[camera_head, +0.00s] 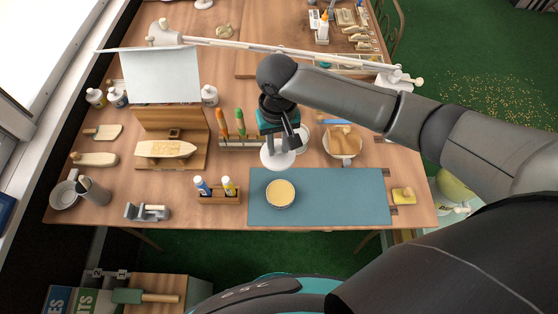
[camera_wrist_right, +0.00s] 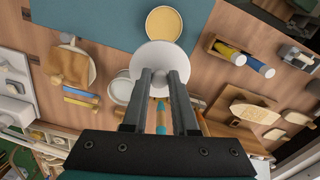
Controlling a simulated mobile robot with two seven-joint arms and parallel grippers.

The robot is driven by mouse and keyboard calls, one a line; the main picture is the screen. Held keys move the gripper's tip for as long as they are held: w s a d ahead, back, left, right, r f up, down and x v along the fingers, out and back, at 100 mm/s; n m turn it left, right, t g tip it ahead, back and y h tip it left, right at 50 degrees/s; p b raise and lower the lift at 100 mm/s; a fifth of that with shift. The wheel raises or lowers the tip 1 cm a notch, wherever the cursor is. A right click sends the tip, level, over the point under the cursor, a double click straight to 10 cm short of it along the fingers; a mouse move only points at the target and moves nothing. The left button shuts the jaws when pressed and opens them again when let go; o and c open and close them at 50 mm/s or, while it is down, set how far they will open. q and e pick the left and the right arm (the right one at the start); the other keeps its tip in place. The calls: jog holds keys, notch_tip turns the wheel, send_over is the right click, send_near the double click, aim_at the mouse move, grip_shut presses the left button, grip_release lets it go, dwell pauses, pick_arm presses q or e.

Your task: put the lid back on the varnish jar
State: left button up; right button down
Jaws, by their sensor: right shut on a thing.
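The varnish jar (camera_head: 280,193) stands open on the blue-green mat (camera_head: 345,198), its round top showing pale yellow contents. It also shows at the top of the right wrist view (camera_wrist_right: 163,23). My right gripper (camera_head: 283,146) is shut on the round white lid (camera_head: 277,158) and holds it behind the jar, near the mat's back edge. In the right wrist view the lid (camera_wrist_right: 158,57) lies in front of the fingertips and close to the jar's near rim without covering its opening. My left gripper is not in view.
A wooden holder with two small bottles (camera_head: 217,190) stands left of the mat. Behind are a tool rack (camera_head: 239,142), a pale round dish (camera_head: 302,138) and a pot with a brown cloth (camera_head: 343,141). The mat's right part is bare.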

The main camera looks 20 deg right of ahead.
pick_arm(q)
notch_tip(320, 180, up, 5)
jog(key=p, duration=0.4)
pick_arm(e)
jog(key=shift+n, duration=0.4)
jog(key=s+f+b, duration=0.1)
jog(key=f+b, duration=0.1)
jog(key=f, duration=0.1)
jog(key=s+f+b, duration=0.2)
jog(key=f, duration=0.2)
jog(key=s+f+b, duration=0.1)
jog(key=f, duration=0.2)
jog(key=shift+s+a+f+b, duration=0.2)
jog(key=shift+a+f+b, duration=0.05)
jog(key=shift+f+b, duration=0.15)
pick_arm(q)
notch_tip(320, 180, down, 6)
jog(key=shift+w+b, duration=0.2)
jog(key=shift+b, duration=0.2)
pick_arm(e)
jog(key=shift+f, duration=0.9)
pick_arm(q)
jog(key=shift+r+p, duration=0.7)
jog(key=shift+p, duration=0.05)
pick_arm(e)
jog(key=shift+s, duration=0.1)
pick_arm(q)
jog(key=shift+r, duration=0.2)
pick_arm(e)
jog(key=shift+f, duration=0.15)
